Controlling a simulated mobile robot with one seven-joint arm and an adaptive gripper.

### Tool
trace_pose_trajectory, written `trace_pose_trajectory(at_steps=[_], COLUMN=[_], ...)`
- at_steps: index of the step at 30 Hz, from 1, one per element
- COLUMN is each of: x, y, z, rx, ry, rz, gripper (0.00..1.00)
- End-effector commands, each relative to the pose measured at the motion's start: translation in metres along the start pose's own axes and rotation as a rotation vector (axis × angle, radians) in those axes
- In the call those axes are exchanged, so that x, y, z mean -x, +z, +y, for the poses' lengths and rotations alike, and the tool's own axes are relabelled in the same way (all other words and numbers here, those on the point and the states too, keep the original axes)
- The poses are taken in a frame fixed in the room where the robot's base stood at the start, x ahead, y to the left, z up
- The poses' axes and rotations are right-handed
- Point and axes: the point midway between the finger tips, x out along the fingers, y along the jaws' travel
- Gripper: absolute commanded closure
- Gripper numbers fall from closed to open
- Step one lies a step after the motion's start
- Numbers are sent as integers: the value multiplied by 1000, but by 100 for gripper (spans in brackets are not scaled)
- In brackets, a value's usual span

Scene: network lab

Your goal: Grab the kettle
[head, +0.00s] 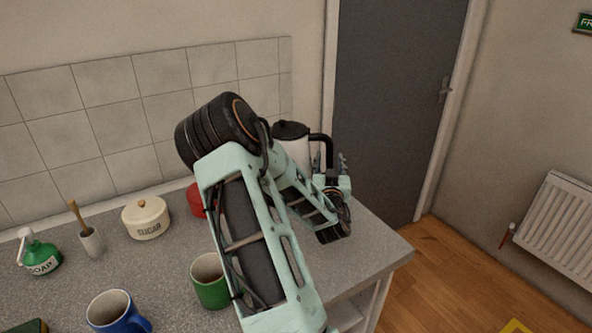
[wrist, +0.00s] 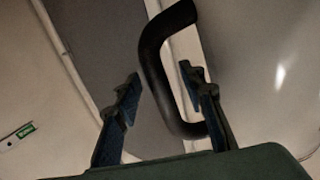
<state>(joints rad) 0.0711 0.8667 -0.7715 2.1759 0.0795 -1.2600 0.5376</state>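The kettle (head: 296,150) stands on the worktop's right part, with a pale body, a black lid and a black handle (head: 327,148) on its right side. My arm hides its lower part in the head view. My gripper (head: 343,163) is right of the handle. In the wrist view my gripper (wrist: 160,76) is open, with one finger on each side of the black handle (wrist: 154,62). The handle's lower end passes by the right finger. I cannot tell whether either finger touches it.
The grey worktop (head: 150,272) also holds a sugar pot (head: 146,218), a red pot (head: 195,199), a green mug (head: 209,284), a blue mug (head: 118,314) and a green soap bottle (head: 40,253). A tiled wall stands behind. Open wooden floor (head: 430,275) lies right of the worktop edge.

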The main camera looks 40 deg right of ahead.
Motion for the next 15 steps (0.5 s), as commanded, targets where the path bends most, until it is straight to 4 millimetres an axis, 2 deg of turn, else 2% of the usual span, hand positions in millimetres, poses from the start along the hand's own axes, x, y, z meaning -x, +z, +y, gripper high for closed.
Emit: trace_pose_trajectory(at_steps=[2,12,15], x=[0,0,0], y=[0,0,0], z=[0,0,0], rx=[0,0,0], ry=[0,0,0], rz=[0,0,0], gripper=[64,100,100])
